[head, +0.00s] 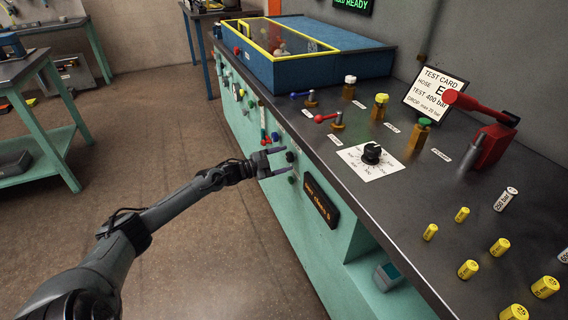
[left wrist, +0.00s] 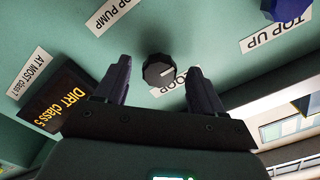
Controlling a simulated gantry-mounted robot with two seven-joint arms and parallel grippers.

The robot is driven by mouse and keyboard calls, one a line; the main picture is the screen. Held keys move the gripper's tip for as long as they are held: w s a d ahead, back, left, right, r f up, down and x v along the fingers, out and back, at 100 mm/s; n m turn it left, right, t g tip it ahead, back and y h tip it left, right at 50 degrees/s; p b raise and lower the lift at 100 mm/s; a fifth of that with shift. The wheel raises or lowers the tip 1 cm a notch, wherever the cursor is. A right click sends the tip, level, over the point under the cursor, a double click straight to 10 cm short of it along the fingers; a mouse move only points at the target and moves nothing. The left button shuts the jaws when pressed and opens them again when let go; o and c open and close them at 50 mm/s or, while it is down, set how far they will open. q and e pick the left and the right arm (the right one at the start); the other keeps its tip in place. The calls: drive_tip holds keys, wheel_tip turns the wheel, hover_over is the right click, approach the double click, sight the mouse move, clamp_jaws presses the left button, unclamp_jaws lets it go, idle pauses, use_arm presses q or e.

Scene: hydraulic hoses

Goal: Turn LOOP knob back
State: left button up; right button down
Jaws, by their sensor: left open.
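The LOOP knob (left wrist: 159,71) is a small dark round knob with a pale pointer mark, on the green front panel in the left wrist view. In the head view, the knob (head: 290,156) is a dark spot beside the fingertips. My left gripper (head: 284,160) is open, and it also shows in the left wrist view (left wrist: 160,64) with one finger on each side of the knob. Gaps show on both sides; I cannot tell how far the fingertips are from the panel. My right gripper is out of view.
A blue TOP UP knob (left wrist: 285,8) and a DIRT class 5 display (left wrist: 65,112) are nearby on the panel. The bench top (head: 330,192) overhangs above, bearing a black dial (head: 372,152) and several valves.

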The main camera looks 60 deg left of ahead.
use_arm(q)
drive_tip(key=shift+w, duration=0.45)
drive_tip(key=shift+d, duration=0.1)
